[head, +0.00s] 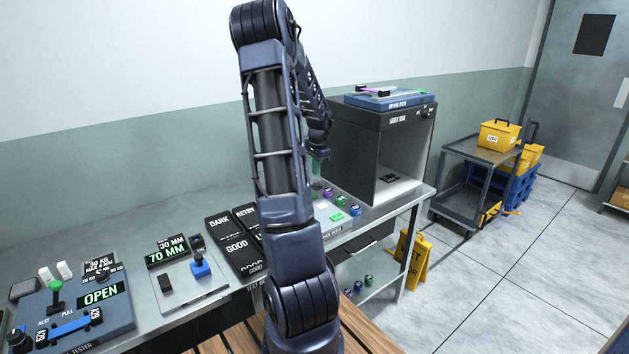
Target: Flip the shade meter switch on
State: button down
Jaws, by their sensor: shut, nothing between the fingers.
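My arm rises in the middle of the head view, bends at the top and comes down toward the bench left of the light box.
The light box (368,150) stands at the bench's right end, with a blue device (390,102) on top. Small coloured pieces (338,216) lie before it. Left are a tester reading OPEN (120,318), a gauge panel (212,293) and dark GOOD/RETRY trays (224,226). A cart (462,151) stands right.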

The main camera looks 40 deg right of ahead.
jog(key=r, duration=0.3)
jog(key=shift+s+r, duration=0.1)
jog(key=shift+s, duration=0.15)
jog(key=shift+w+d+r+t, duration=0.15)
jog(key=shift+w+d+t, duration=0.15)
jog(key=shift+w, duration=0.35)
jog(key=f, duration=0.4)
jog(key=w+f, duration=0.1)
jog(key=f, duration=0.4)
jog(key=w+f, duration=0.1)
jog(key=f, duration=0.4)
jog(key=shift+w, duration=0.1)
jog(key=shift+a, duration=0.1)
